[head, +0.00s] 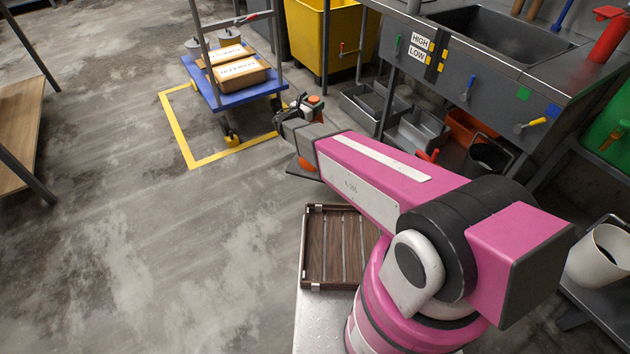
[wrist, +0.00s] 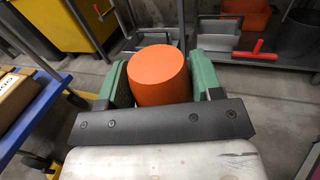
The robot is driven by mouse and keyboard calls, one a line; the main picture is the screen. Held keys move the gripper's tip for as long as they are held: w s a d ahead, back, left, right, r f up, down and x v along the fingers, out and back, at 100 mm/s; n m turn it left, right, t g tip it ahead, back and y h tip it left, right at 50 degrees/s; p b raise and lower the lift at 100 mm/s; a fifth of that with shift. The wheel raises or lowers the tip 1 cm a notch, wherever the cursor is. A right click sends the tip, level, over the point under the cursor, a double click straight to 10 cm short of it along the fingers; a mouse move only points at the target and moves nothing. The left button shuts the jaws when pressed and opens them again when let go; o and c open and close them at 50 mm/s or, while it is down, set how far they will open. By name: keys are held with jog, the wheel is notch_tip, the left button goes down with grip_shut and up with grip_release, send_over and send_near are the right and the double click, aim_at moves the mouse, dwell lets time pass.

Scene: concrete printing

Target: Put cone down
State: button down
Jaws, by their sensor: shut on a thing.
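An orange cone (wrist: 160,76) is between the two green finger pads of my gripper (wrist: 160,82) in the wrist view. My gripper is shut on it, with a pad at each side. Its rounded top faces the wrist camera, and its lower part is hidden. In the head view an orange tip shows beside my gripper (head: 300,113), and orange shows again below my forearm. The forearm hides the middle there. I cannot tell how far the cone is above the floor.
A blue trolley (head: 238,95) with cardboard boxes stands inside a yellow floor outline (head: 170,125). A grey sink bench (head: 510,75) with metal trays (head: 420,130) beneath is to the right. A wooden slatted tray (head: 325,255) is near my base. Open concrete floor lies at left.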

jog(key=w+a+f+n+y, duration=0.1)
jog(key=w+a+f, duration=0.2)
jog(key=a+f, duration=0.7)
jog(key=w+d+f, duration=0.5)
jog(key=d+f, duration=0.5)
jog(key=f, duration=0.1)
jog(key=shift+d+t, duration=0.15)
jog(key=shift+t, duration=0.25)
jog(key=shift+w, duration=0.1)
jog(key=shift+c, duration=1.4)
grip_release()
jog(key=shift+f, duration=0.15)
